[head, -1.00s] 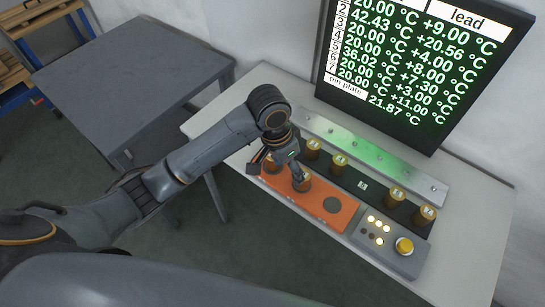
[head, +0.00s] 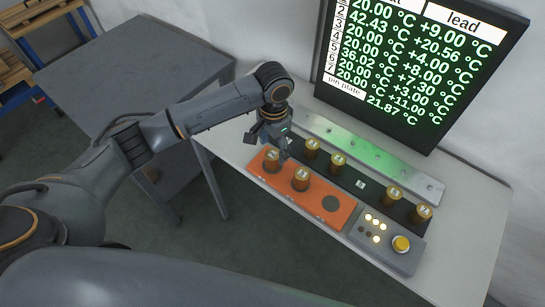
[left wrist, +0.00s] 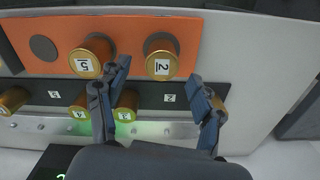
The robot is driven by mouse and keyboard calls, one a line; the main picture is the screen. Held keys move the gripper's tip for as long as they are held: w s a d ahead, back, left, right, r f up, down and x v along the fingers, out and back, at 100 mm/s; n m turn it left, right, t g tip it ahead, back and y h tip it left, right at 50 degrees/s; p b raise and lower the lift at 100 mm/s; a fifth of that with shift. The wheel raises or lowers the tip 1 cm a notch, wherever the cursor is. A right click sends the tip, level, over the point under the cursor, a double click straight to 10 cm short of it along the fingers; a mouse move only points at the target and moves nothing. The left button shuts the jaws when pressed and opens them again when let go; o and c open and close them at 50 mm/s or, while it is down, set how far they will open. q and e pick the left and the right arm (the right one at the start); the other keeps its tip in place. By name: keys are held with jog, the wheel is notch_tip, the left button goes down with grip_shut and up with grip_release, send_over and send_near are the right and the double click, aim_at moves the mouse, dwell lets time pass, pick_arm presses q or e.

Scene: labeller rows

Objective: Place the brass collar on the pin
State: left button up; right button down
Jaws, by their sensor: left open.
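Brass collars with number labels stand upright in two rows. On the orange plate (head: 318,190) are collar 2 (head: 272,160) and collar 5 (head: 301,180); the plate's dark round spot (head: 331,204) at the right is bare. Behind, on the black strip (head: 362,184), stand collar 3 (head: 312,149), collar 4 (head: 337,164) and two more (head: 393,197) at the right. My left gripper (head: 267,147) is open and empty, above and behind collar 2. In the left wrist view its fingers (left wrist: 160,78) spread below collar 2 (left wrist: 162,58), one overlapping collar 5 (left wrist: 90,57). My right gripper is not in view.
A metal rail (head: 377,157) lies behind the strip, under a wall screen (head: 415,60) of temperatures. A button box (head: 387,241) with lit lamps and a yellow button stands at the right. A grey table (head: 130,75) stands at the left.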

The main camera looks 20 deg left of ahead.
aim_at(273, 153)
pick_arm(q)
jog(key=shift+f+p, duration=0.4)
jog(key=shift+f, duration=0.25)
notch_tip(273, 153, down, 4)
jog(key=shift+w+f+p, duration=0.1)
jog(key=shift+w+p, duration=0.05)
jog(key=shift+p, duration=0.35)
jog(key=c, duration=1.3)
grip_shut()
